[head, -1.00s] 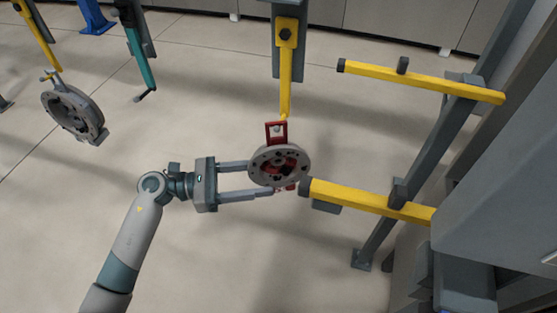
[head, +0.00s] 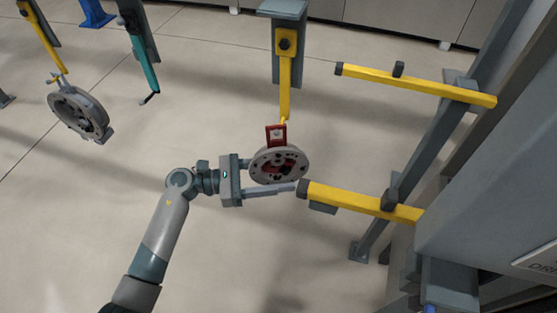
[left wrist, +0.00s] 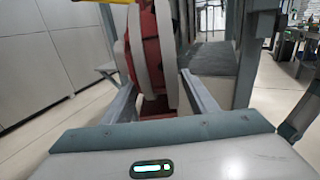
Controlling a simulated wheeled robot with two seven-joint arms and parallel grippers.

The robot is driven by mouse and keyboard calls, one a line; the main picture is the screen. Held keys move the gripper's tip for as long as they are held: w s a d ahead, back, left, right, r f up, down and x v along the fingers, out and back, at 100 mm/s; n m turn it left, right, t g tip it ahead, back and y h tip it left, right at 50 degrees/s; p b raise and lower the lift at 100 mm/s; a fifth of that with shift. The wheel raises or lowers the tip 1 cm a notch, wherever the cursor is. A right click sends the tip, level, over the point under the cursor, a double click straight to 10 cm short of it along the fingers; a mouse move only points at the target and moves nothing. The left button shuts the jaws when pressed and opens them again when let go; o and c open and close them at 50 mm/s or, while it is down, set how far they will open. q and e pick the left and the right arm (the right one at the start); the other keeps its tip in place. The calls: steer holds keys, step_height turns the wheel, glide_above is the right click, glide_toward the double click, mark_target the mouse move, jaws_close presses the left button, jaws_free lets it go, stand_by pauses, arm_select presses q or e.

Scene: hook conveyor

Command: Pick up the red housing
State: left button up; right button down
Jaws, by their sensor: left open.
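The red housing (head: 276,134) hangs from a yellow hook (head: 285,88) in the middle of the head view, with a grey round flange (head: 280,166) on its near face. In the left wrist view the red housing (left wrist: 145,50) stands between the two fingers, edge on. My left gripper (head: 280,176) is open, with one finger on each side of the housing. Its far finger is mostly hidden behind the flange in the head view. I cannot tell whether either finger touches the housing. My right gripper is not in view.
A yellow bar (head: 350,199) ends close to the right of the housing, and another yellow bar (head: 415,85) is farther back. A grey round part (head: 78,113) hangs on a yellow hook at left. A teal hook (head: 145,62) hangs empty. Open floor lies between.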

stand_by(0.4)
arm_select(q)
jaws_close()
steer(key=shift+r, duration=0.1)
steer(key=shift+w+r, duration=0.1)
